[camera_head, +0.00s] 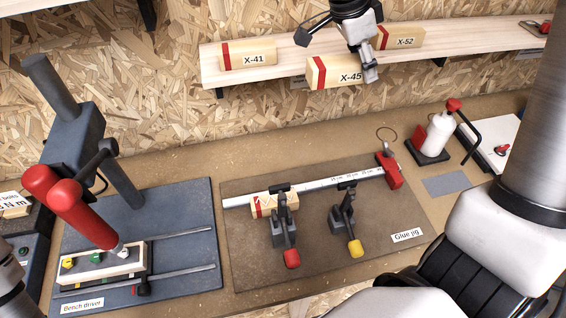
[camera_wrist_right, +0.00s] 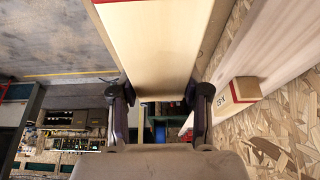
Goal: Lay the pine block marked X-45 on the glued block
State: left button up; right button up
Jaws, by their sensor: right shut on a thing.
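The pine block X-45 (camera_head: 332,72) has a red stripe at its left end. My right gripper (camera_head: 368,70) is shut on its right part, at the front edge of the wall shelf. In the right wrist view the block (camera_wrist_right: 158,40) stretches away between the two fingers (camera_wrist_right: 160,100). A pale block with red marks, likely the glued block (camera_head: 261,204), lies in the glue jig (camera_head: 235,255) against the metal rule. A red-tipped clamp (camera_head: 285,225) stands over it and partly hides its face. My left gripper is not in view.
Blocks X-41 (camera_head: 250,56) and X-52 (camera_head: 404,38) lie on the shelf (camera_head: 285,45). A yellow-tipped clamp (camera_head: 345,222) stands right of the glued block. A white bottle (camera_head: 438,135) stands at the right; the bench driver (camera_head: 75,210) is at the left.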

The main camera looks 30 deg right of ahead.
jog(key=w+a+f+b, duration=0.2)
jog(key=a+f+b, duration=0.5)
jog(key=a+f, duration=0.35)
jog(key=b, duration=0.8)
send_over(295, 195)
jog(key=a, duration=0.1)
notch_tip(295, 195, down, 13)
jog(key=f+p, duration=0.1)
jog(key=f, duration=0.3)
jog(key=f+p, duration=0.1)
jog(key=f, duration=0.4)
jog(key=shift+w+a+f, duration=0.1)
jog(key=shift+a+f, duration=0.1)
jog(key=shift+f, duration=0.1)
jog(key=shift+f+b, duration=0.35)
jog(key=shift+b, duration=0.05)
jog(key=o, duration=1.2)
jog(key=shift+r, duration=0.1)
